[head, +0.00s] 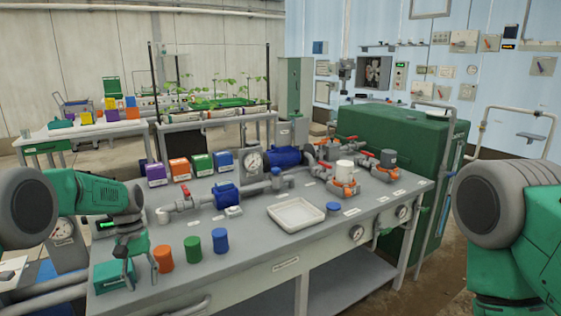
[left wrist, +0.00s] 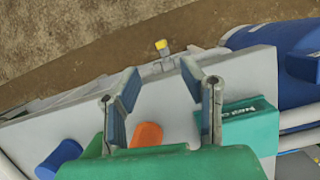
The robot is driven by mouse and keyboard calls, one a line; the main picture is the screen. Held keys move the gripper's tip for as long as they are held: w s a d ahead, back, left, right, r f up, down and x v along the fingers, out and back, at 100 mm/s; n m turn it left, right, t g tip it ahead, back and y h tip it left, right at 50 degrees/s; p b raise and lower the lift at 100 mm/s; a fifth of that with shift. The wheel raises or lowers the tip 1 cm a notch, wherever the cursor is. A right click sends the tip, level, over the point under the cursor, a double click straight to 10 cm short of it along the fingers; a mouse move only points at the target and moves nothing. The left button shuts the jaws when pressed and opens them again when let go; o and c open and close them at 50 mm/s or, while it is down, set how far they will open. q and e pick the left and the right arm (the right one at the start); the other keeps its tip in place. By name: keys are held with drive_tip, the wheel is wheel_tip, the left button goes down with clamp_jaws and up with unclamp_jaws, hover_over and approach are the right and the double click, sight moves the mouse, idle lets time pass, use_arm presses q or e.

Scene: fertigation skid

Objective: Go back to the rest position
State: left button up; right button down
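My left gripper (head: 129,272) hangs over the front left corner of the grey bench (head: 270,252), pointing down beside a teal box (head: 112,278). Its two fingers are spread with nothing held between them. The left wrist view also shows the open fingers (left wrist: 160,85), with the teal box (left wrist: 245,120) just right of the right finger. An orange cylinder (left wrist: 146,134) shows beyond the gripper there. My right arm fills the right edge of the head view; its gripper is out of the picture.
An orange cylinder (head: 163,259), green cylinder (head: 192,246) and blue cylinder (head: 221,240) stand right of the left gripper. A white tray (head: 297,214), pipes and valves occupy the bench. A large green tank (head: 410,148) stands behind its right end.

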use_arm(q)
drive_tip(key=s+d+f+m+t+y, duration=0.1)
drive_tip(key=s+d+f, duration=0.2)
drive_tip(key=s+f, duration=0.7)
drive_tip(key=s+d+f+m+t, duration=0.15)
drive_tip(key=s+d+f, duration=0.25)
drive_tip(key=s+f, duration=0.5)
drive_tip(key=s+r+m+t+b, duration=0.1)
drive_tip(key=s+r+m, duration=0.2)
drive_tip(key=s, duration=1.9)
drive_tip(key=shift+r+y, duration=0.4)
drive_tip(key=shift+r, duration=0.25)
drive_tip(key=shift+s, duration=0.1)
